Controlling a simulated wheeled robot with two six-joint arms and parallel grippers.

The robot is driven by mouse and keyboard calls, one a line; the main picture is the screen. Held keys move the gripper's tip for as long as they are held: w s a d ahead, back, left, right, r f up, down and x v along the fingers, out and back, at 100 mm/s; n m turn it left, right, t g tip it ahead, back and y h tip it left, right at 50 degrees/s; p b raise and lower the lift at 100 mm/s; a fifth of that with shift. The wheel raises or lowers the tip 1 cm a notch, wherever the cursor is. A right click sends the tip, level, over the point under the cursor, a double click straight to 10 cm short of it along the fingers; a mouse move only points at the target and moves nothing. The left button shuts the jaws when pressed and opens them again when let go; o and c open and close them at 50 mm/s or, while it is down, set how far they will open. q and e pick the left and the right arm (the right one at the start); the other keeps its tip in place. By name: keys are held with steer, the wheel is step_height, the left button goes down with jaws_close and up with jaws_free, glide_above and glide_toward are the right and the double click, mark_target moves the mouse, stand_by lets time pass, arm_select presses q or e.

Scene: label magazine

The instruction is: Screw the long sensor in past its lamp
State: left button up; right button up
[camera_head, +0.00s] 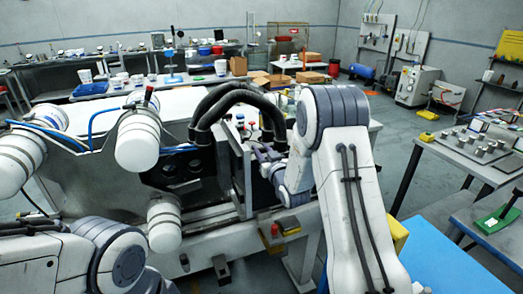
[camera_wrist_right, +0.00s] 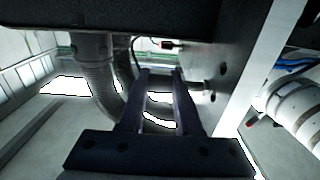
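My right gripper (camera_wrist_right: 162,73) shows in the right wrist view with its two dark fingers apart and a clear gap between them. In the head view my right gripper (camera_head: 264,157) is small, beside the dark machine head and below the black hoses. A short grey cylinder (camera_wrist_right: 200,85) sticks out of a grey plate just right of the right finger; I cannot tell whether they touch. A small dark part with a red spot (camera_wrist_right: 167,44) lies beyond the fingertips. I cannot tell which of these is the long sensor, and no lit lamp is clear. My left gripper is not visible.
Thick black hoses (camera_head: 235,98) arch over the machine; a ribbed hose (camera_wrist_right: 100,85) passes behind the fingers. A dark overhang (camera_wrist_right: 130,18) hangs above them. A side table (camera_head: 455,150) with metal parts stands at the right.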

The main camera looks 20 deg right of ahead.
jaws_close()
steer(key=shift+r+g+p, duration=0.3)
steer(key=shift+g+p, duration=0.3)
steer(key=shift+p, duration=0.25)
steer(key=shift+f+g+p, duration=0.25)
steer(key=shift+g+p, duration=0.15)
steer(key=shift+g, duration=0.2)
steer(key=o, duration=0.7)
jaws_free()
